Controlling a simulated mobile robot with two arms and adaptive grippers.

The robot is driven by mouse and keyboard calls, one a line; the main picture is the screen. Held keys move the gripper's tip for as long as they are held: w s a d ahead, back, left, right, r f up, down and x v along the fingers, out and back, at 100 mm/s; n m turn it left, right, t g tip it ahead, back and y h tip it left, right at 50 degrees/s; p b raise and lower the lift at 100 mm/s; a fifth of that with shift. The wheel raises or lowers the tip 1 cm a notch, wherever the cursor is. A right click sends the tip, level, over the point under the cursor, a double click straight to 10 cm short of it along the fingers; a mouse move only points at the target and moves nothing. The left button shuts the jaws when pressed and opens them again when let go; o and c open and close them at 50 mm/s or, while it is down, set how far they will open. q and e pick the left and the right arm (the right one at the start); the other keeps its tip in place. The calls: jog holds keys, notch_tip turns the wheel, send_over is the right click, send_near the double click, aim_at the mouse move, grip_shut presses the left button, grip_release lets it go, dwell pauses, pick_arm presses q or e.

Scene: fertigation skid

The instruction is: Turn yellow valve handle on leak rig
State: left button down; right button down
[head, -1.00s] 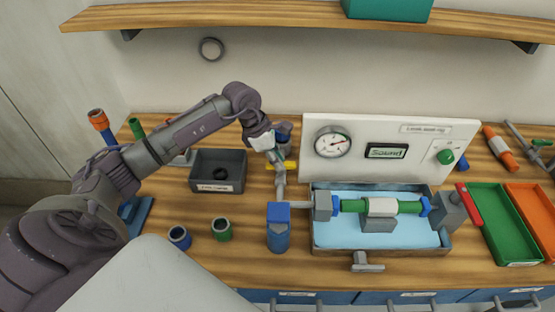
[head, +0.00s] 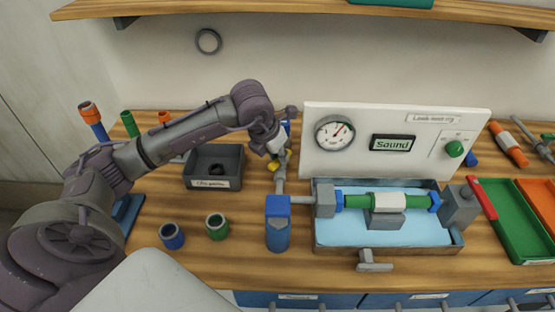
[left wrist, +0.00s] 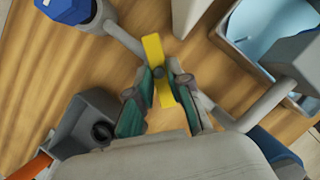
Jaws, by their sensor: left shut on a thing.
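The yellow valve handle (head: 273,166) sits on the grey pipe behind the blue-capped fitting (head: 278,222), left of the leak rig's white panel (head: 345,165). My left gripper (head: 279,153) is on it from above and hides part of it. In the left wrist view, the flat yellow handle (left wrist: 154,52) runs between the teal finger pads of my left gripper (left wrist: 162,90), which is shut on it. The rig's water tray (head: 328,249) holds a green pipe with a white sleeve (head: 388,203). My right gripper is not in view.
A dark grey bin (head: 200,183) stands left of the valve. A pressure gauge (head: 334,134) and a "Sound" display (head: 392,143) are on the panel. A green tray (head: 510,222) is at right.

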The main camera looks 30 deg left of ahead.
pick_arm(q)
jog(key=n+y+b, duration=0.1)
jog(key=n, duration=0.1)
jog(key=n+b, duration=0.1)
jog(key=n, duration=0.1)
jog(key=shift+d+y, duration=0.2)
jog(key=shift+y, duration=0.2)
jog(key=shift+w+d+n+g+y+b, duration=0.1)
jog(key=shift+n+g+y+b, duration=0.35)
jog(key=shift+n, duration=1.15)
jog(key=c, duration=1.1)
grip_release()
jog(key=v, duration=1.2)
